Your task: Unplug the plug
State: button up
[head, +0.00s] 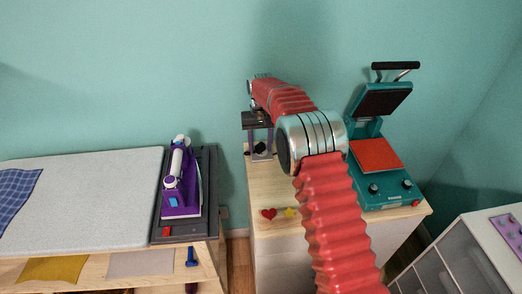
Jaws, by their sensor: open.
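My gripper (259,154) points down above the back left corner of the wooden-topped cabinet, near the wall. Its two grey fingers are apart. A small dark object (260,147) shows between or behind the fingers; I cannot tell whether it is the plug or whether the fingers touch it. No plug can be made out for certain. A small pale plate (224,212) shows low on the wall between the two tables, too small to tell whether it is a socket.
A purple iron (181,188) stands on a dark base (206,217) beside the pale ironing board (90,205). A teal heat press (388,191) stands open on the cabinet (270,232), right of my arm. Red and yellow patches lie at its front. White shelving (455,262) is lower right.

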aim_at(260, 144)
jog(key=shift+s+a+f, duration=0.15)
jog(key=shift+s+f, duration=0.05)
jog(key=shift+f, duration=0.2)
jog(key=shift+d, duration=0.2)
grip_shut()
jog(key=shift+r, duration=0.25)
jog(key=shift+w+a+r, duration=0.15)
jog(key=shift+w+r, duration=0.05)
jog(key=shift+r, duration=2.95)
